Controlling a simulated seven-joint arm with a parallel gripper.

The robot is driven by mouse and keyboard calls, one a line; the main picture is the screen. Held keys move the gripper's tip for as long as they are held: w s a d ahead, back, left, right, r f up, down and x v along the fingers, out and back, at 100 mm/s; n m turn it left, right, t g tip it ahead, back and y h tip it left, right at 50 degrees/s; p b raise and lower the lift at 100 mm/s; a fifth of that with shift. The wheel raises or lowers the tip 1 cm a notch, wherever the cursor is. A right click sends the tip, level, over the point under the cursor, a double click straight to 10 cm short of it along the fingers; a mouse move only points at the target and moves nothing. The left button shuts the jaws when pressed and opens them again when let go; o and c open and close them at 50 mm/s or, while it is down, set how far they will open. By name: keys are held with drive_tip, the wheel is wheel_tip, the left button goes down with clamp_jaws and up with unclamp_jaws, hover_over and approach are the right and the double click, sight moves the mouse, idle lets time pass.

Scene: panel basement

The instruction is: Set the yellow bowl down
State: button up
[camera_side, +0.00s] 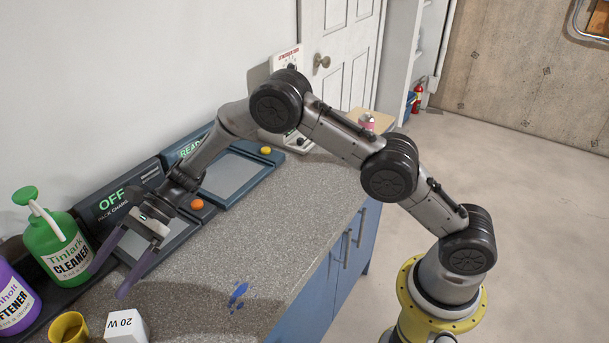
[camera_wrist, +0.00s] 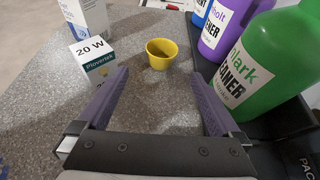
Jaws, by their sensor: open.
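The yellow bowl (camera_wrist: 161,53) stands upright on the speckled counter in the wrist view, ahead of my gripper and apart from it. In the side view the bowl (camera_side: 69,328) is at the bottom left, partly cut off by the frame edge. My gripper (camera_side: 108,279) is open and empty above the counter, with its purple fingers spread. In the wrist view the fingers of my gripper (camera_wrist: 158,83) frame the space just short of the bowl.
A white 20 W box (camera_wrist: 92,60) stands left of the bowl. A green cleaner bottle (camera_side: 57,247) and a purple softener bottle (camera_side: 15,299) stand along the wall. Panels reading OFF (camera_side: 112,201) and READY line the back. The counter's right part (camera_side: 300,220) is clear.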

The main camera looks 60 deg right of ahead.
drive_tip(key=s+d+r+n+t+h, duration=0.1)
drive_tip(key=s+d+r+n+h, duration=0.4)
drive_tip(key=s+d+r+n, duration=0.7)
drive_tip(key=s+d+r+n+t+h, duration=0.3)
drive_tip(key=s+d+h, duration=0.5)
drive_tip(key=s+d, duration=1.3)
drive_tip(key=s+n+t, duration=0.1)
drive_tip(key=s+n, duration=0.1)
drive_tip(key=shift+s+d+r+n+t, duration=0.2)
drive_tip(key=shift+d+n+t, duration=0.1)
drive_tip(key=shift+n, duration=0.1)
drive_tip(key=shift+a, duration=0.1)
